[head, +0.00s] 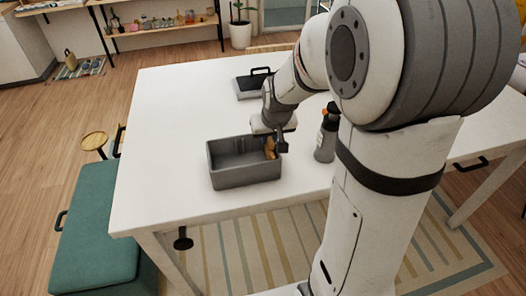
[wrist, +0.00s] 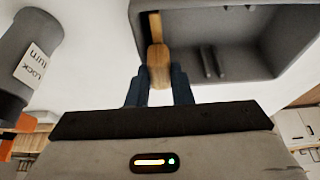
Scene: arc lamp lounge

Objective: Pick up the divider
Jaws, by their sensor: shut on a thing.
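The divider (wrist: 157,58) is a light wooden piece at the right end of the grey bin (head: 247,184). In the wrist view it overlaps the wall of the bin (wrist: 260,75). My gripper (head: 276,147) reaches down at the bin's right end. In the wrist view my gripper's two dark fingers (wrist: 159,84) are shut on the near end of the divider. In the head view only a small tan part of the divider (head: 270,148) shows beside the gripper. I cannot tell whether it touches the bin.
A grey spray bottle (head: 325,140) with an orange part stands on the white table (head: 160,120), right of the bin. A teal bench (head: 95,235) is at the left. The table's left part is clear.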

